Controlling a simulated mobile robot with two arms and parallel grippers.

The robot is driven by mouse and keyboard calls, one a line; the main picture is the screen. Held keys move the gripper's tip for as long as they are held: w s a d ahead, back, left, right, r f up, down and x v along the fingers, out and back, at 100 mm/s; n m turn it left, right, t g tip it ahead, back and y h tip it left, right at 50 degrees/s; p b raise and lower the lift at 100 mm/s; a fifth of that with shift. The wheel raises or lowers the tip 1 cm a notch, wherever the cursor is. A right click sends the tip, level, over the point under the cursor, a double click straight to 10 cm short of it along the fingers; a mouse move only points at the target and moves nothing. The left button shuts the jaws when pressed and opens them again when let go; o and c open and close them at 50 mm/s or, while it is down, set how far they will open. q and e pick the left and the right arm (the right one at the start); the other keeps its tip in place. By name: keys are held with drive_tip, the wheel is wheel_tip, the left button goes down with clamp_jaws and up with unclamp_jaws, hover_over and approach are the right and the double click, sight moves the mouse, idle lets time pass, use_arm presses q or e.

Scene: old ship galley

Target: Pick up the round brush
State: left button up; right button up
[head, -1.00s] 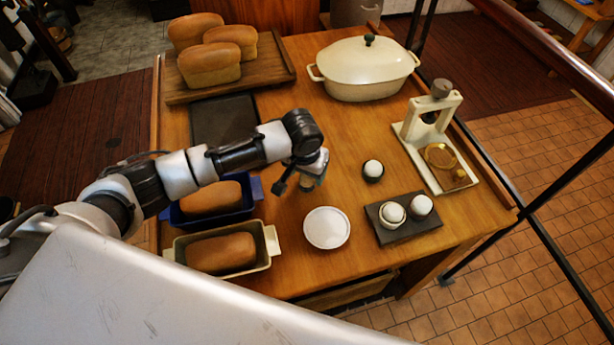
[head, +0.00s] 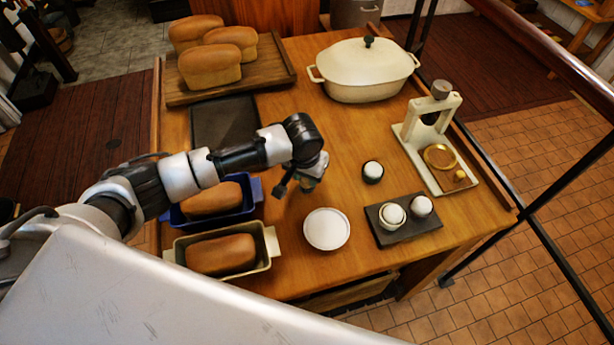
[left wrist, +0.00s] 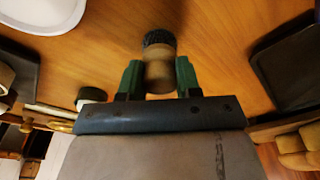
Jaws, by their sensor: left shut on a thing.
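The round brush (left wrist: 158,62) has a short tan wooden body and a dark bristle end. In the left wrist view it sits between the two green fingers of my left gripper (left wrist: 158,78), which is shut on its wooden part. The dark end points away from the gripper. In the head view my left gripper (head: 298,184) is over the middle of the wooden table, left of the small dark cup. The brush (head: 308,182) shows only as a small tan patch there, partly hidden by the gripper. I cannot tell how far it is above the table. My right gripper is not in view.
A white bowl (head: 326,230) stands in front of the gripper. A small egg cup (head: 372,171) and a dark tray (head: 415,232) with white eggs are to the right. Blue (head: 247,205) and cream (head: 265,262) loaf pans stand left. A cream pot (head: 364,75) is behind.

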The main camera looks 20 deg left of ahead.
use_arm(q)
drive_tip(key=shift+r, duration=0.4)
drive_tip(key=r, duration=0.2)
drive_tip(key=r+b, duration=0.1)
drive_tip(key=shift+s+d+r, duration=0.3)
drive_tip(key=shift+s+d, duration=0.05)
drive_tip(key=shift+d, duration=0.05)
drive_tip(key=s+d+r+b, duration=0.1)
drive_tip(key=s+d+r, duration=0.5)
drive_tip(key=s+d, duration=0.1)
drive_tip(key=shift+s+d+r, duration=0.2)
drive_tip(key=shift+s+r, duration=0.1)
